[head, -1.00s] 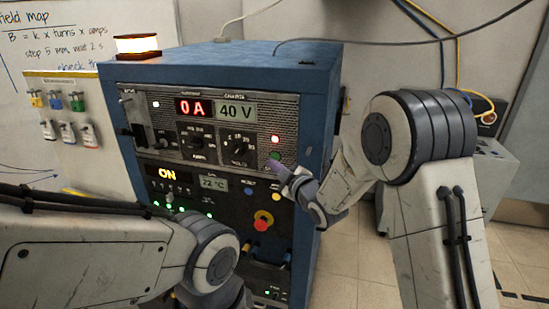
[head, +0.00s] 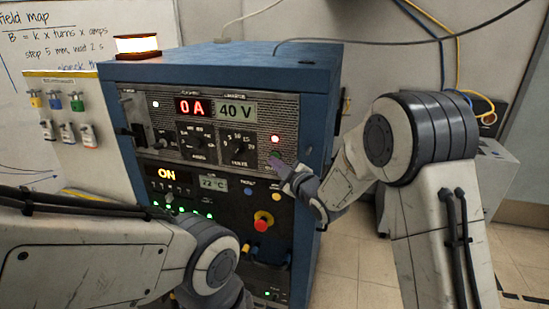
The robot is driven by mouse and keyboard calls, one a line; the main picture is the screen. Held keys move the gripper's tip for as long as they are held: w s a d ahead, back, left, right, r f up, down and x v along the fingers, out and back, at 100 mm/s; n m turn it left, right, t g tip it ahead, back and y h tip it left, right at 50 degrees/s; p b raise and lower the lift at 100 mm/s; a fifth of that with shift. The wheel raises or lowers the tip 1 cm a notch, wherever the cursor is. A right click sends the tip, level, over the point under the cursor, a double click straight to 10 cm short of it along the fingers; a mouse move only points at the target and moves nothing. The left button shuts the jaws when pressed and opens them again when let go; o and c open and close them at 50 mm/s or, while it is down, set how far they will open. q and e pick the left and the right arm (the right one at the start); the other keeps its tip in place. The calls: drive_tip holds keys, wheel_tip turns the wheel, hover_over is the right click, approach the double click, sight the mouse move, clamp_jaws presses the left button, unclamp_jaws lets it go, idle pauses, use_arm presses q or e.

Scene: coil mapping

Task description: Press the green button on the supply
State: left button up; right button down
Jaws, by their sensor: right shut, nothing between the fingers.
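The supply (head: 215,150) is a blue cabinet with a grey and black front panel. Its displays read 0 A (head: 192,107) and 40 V (head: 237,111). A red light (head: 275,139) sits at the panel's right. The green button is just below it and now mostly hidden at my right fingertips. My right gripper (head: 274,163) is shut and empty, its tips at the button's spot; I cannot tell whether they touch it. My left arm crosses the lower left, and its gripper is out of view.
A lit beacon (head: 137,46) stands on the cabinet top. A whiteboard (head: 60,80) is at the left. Bare floor shows right of the cabinet.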

drive_tip(key=shift+w+d, duration=0.1)
drive_tip(key=shift+w, duration=0.2)
idle(0.5)
drive_tip(key=shift+s+a+b, duration=0.25)
drive_tip(key=shift+s+b, duration=0.35)
drive_tip(key=shift+s, duration=0.2)
drive_tip(key=s, duration=0.1)
drive_tip(key=s+a+b, duration=0.1)
drive_tip(key=s, duration=0.1)
drive_tip(key=s+b, duration=0.1)
drive_tip(key=shift+s+a, duration=0.3)
drive_tip(key=shift+s, duration=0.05)
